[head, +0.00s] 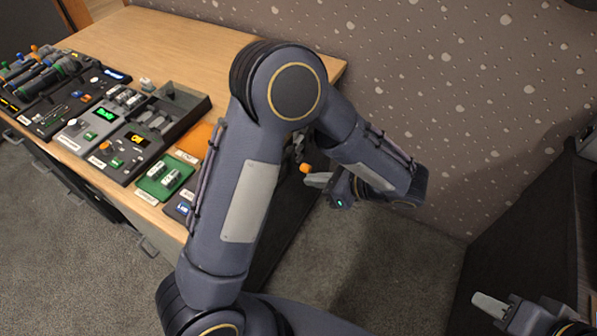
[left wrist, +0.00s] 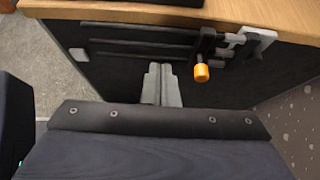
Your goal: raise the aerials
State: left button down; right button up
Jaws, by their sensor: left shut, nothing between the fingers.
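I cannot clearly pick out the aerials in either view. An orange-tipped knob (left wrist: 201,72) on a dark stem sticks out from the desk's dark end panel, below the wooden top; it also shows in the head view (head: 305,168). My left gripper (head: 312,180) is at that end of the desk, close to the knob. In the left wrist view its pale fingers (left wrist: 160,72) are together and empty, to the left of the knob and apart from it in the picture. My right gripper (head: 490,304) is at the lower right, away from the desk; its finger opening is unclear.
The wooden desk (head: 190,45) carries several control boxes, a dark open tray (head: 195,103) and a green pad (head: 153,187) with pale pieces. Dark rails (left wrist: 130,48) and a grey bracket (left wrist: 262,38) are on the end panel. My left arm hides part of the desk's right end.

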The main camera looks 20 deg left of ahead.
dwell(0.3)
pick_arm(q)
jog(key=x, duration=1)
jog(key=shift+b, duration=0.45)
jog(key=shift+r, duration=0.1)
